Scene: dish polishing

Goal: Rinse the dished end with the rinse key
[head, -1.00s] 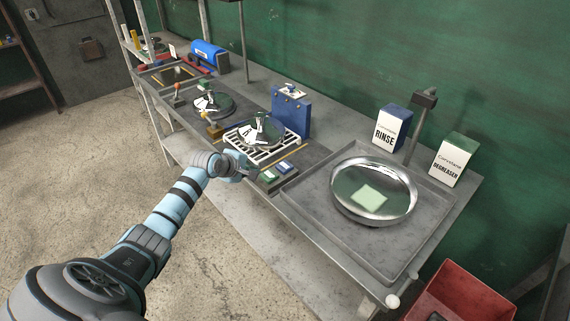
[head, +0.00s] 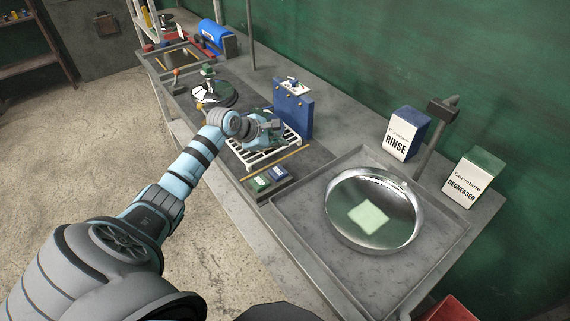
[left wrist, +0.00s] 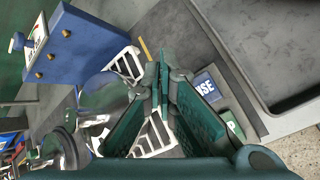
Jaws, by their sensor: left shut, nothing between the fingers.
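The dished end (head: 345,232), a shiny round metal dish, sits in a grey tray (head: 300,262) with a pale green square (head: 369,216) showing in it. The blue rinse key (head: 278,174) sits beside a green key (head: 261,184) in a small block at the tray's left. In the left wrist view the blue key (left wrist: 207,86) shows part of its label, and the green key (left wrist: 235,128) is partly hidden. My left gripper (head: 274,126) is shut and empty over the white rack, left of and beyond the keys. My right gripper is out of view.
The white slotted rack (head: 246,155) and a blue box-like stand (head: 294,112) are close to my left gripper. Rinse (head: 403,136) and degreaser (head: 471,178) boxes stand behind the tray, with a dark post (head: 436,130) between them.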

